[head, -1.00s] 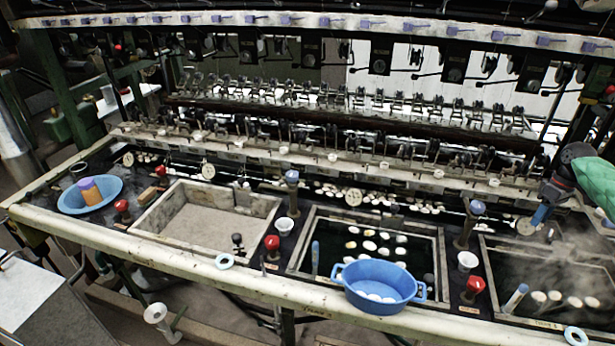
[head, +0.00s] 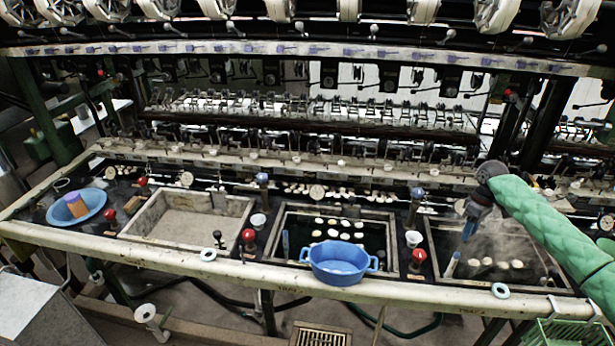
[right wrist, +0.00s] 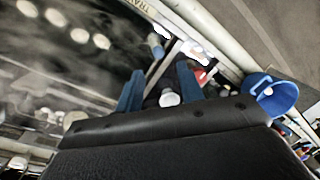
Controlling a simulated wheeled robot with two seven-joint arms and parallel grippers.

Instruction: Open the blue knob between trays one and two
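A blue knob (head: 417,193) stands on a post between the middle tray (head: 282,215) and the steaming right tray (head: 432,225). A second blue knob (head: 262,179) stands between the pale dry tray (head: 247,210) and the middle tray. The rim labels are too small to read surely. My right gripper (head: 470,222) hangs over the right tray, to the right of the nearer blue knob and apart from it. In the right wrist view its two blue fingers (right wrist: 158,82) are spread, with nothing gripped; a white round thing shows behind the gap. My left gripper is not in view.
A blue tub (head: 340,262) sits on the front rim of the middle tray. A green basket (head: 560,330) is at the lower right. Reeling machinery lines the back.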

